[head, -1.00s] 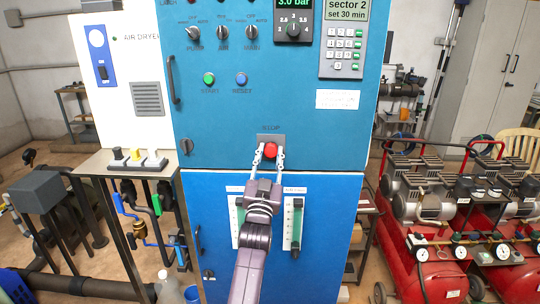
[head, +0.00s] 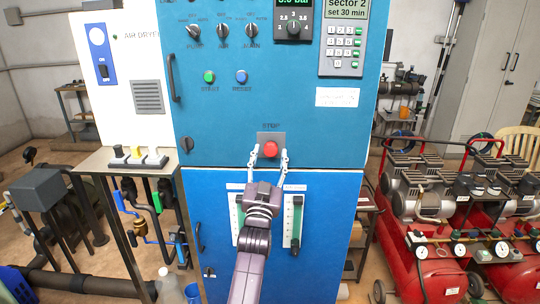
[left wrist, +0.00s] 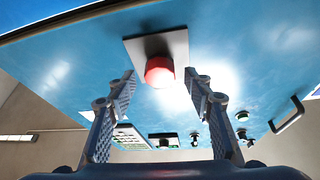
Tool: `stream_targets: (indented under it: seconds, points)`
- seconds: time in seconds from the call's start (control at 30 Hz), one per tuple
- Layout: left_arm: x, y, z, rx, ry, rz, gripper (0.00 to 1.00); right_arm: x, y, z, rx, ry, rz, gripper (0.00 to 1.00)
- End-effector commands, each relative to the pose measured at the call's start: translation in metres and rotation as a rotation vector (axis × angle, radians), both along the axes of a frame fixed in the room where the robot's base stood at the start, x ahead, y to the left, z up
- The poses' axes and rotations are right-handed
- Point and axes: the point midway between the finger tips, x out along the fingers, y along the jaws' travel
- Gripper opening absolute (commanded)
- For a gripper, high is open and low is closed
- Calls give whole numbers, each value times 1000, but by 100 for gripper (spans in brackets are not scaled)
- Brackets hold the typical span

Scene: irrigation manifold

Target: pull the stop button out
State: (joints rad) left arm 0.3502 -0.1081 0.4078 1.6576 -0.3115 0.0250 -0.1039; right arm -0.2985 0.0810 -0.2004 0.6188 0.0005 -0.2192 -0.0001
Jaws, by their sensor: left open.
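The red stop button (head: 271,149) sits on a grey plate (head: 277,137) under the word STOP, low on the upper blue cabinet panel. My left gripper (head: 269,156) is open and empty in front of the panel, with one finger on each side of the button. In the left wrist view the red button (left wrist: 159,72) shows between the two spread fingertips (left wrist: 161,77), with a gap on each side. Whether the button is pressed in or out cannot be told. My right gripper is not in view.
Above are a green start button (head: 209,77), a blue reset button (head: 241,77), several knobs and a keypad (head: 344,47). Below, flow tubes (head: 297,222) are partly behind my arm. Red compressors (head: 430,250) stand at the right, a small table (head: 100,165) at the left.

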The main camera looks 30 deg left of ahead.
Motion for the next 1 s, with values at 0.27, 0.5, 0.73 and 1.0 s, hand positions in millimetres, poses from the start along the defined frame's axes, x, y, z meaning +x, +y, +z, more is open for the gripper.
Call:
stream_targets:
  seconds: [0.27,0.5,0.73,1.0]
  points:
    - [-40,-20,-18,-2,2,-1,47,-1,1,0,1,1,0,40]
    - [-56,-27,-25,-1,0,-1,47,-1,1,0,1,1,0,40]
    - [-57,-28,-25,-1,0,-1,47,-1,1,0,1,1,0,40]
    - [-57,-28,-25,0,0,-1,47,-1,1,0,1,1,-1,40]
